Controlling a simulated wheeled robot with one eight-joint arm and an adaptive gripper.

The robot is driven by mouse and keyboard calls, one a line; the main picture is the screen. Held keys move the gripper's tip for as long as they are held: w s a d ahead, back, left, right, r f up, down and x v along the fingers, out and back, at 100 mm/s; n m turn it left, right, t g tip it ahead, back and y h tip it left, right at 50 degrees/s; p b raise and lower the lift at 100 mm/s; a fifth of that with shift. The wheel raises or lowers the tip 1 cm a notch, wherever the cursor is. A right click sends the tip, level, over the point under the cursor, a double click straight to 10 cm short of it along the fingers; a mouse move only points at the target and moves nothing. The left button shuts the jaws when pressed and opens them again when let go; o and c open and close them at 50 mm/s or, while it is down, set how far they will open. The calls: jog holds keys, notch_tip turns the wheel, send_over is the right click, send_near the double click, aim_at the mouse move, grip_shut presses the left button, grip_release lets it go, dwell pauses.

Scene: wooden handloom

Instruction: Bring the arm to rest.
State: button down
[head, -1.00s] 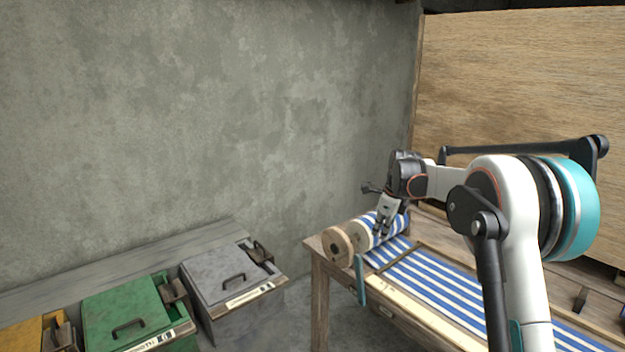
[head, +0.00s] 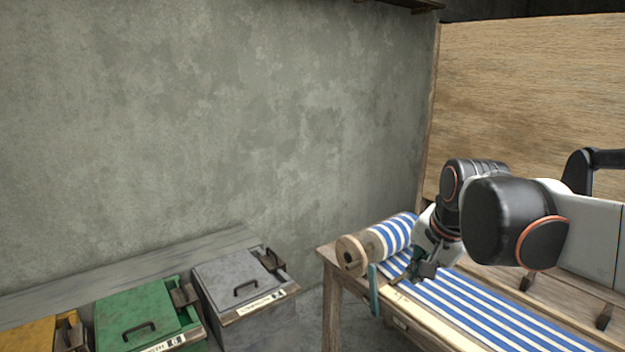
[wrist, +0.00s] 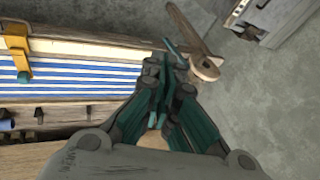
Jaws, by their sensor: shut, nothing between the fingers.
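My gripper (head: 421,268) is over the left end of the loom, in front of the blue-and-white striped cloth (head: 480,308). In the wrist view my gripper (wrist: 163,112) has its fingers together, with nothing between them. The cloth also shows in the wrist view (wrist: 80,76), left of the fingers. The cloth roll (head: 393,236) with its round wooden end (head: 351,256) lies just left of my gripper. I cannot tell whether the fingers touch the loom.
A teal lever (head: 374,290) stands at the loom's front left corner. Grey (head: 240,280), green (head: 136,316) and yellow (head: 30,334) lidded bins stand at the lower left. A wooden panel (head: 530,90) rises behind the loom. The space above the bins is clear.

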jog(key=s+f+n, duration=0.3)
jog(key=s, duration=0.2)
jog(key=s+f+n+t, duration=0.1)
jog(key=s+f+n, duration=0.1)
jog(key=s, duration=0.4)
jog(key=s+f+n+b, duration=0.1)
jog(key=s+f+n, duration=0.2)
jog(key=s, duration=0.3)
jog(key=shift+s+a+f+n+t, duration=0.15)
jog(key=shift+a+f+n+t, duration=0.25)
jog(key=shift+n, duration=0.4)
jog(key=shift+r, duration=0.1)
